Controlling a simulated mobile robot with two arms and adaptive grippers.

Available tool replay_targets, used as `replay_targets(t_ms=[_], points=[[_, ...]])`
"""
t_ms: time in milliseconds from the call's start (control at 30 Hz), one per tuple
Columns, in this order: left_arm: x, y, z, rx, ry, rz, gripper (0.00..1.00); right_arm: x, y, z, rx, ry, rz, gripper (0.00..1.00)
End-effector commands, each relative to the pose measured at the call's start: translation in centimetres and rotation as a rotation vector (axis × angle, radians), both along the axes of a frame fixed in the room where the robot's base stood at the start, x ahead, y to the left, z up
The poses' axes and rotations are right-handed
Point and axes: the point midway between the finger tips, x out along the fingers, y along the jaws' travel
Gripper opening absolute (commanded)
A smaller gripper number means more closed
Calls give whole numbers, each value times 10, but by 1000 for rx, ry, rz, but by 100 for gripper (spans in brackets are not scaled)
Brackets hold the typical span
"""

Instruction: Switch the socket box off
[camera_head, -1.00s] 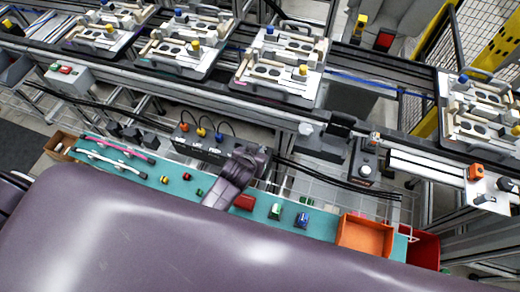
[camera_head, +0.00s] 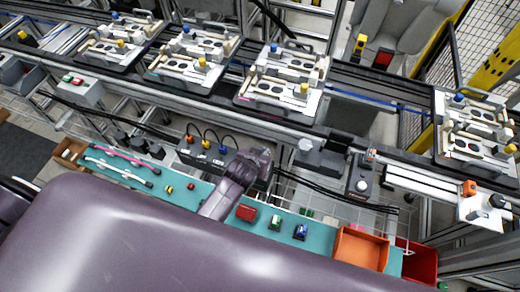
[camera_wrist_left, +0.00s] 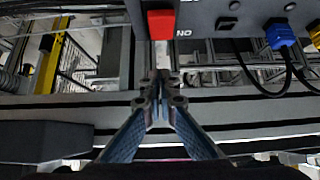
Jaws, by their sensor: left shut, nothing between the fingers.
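The socket box (camera_head: 200,154) is a dark box below the conveyor in the head view, with orange, yellow and blue plugs and cables on top. My left wrist covers its right end. In the left wrist view the box (camera_wrist_left: 208,18) fills the upper right. Its red switch (camera_wrist_left: 161,24) shows at top centre, beside white letters reading "NO" as seen. The blue plug (camera_wrist_left: 279,36) is to its right. My left gripper (camera_wrist_left: 161,84) is shut and empty, with its tips below the switch in the picture and apparently apart from it. My right gripper is not in view.
A teal shelf (camera_head: 317,238) lies in front of the box, with small coloured parts and an orange bin (camera_head: 361,248). Pallet fixtures (camera_head: 285,80) stand on the conveyor behind. Black cables (camera_head: 330,188) run to the right. A control box (camera_head: 362,182) with a knob is further right.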

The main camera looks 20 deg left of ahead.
Motion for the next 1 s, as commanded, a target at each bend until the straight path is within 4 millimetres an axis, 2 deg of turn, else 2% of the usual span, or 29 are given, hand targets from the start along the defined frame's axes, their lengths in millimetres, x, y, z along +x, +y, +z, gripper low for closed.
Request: replay_targets(t_ms=[33, 100, 500, 733, 1000], points=[[0, 1, 11, 1, 0, 0, 0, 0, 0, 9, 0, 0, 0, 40], [-8, 1, 15, 1, -1, -1, 0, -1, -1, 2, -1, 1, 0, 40], [-43, 2, 68, -1, -2, -1, 0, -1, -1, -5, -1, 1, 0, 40], [-54, 3, 84, 1, 0, -1, 0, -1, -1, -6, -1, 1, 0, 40], [-55, 3, 86, 1, 0, -1, 0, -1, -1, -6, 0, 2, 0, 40]])
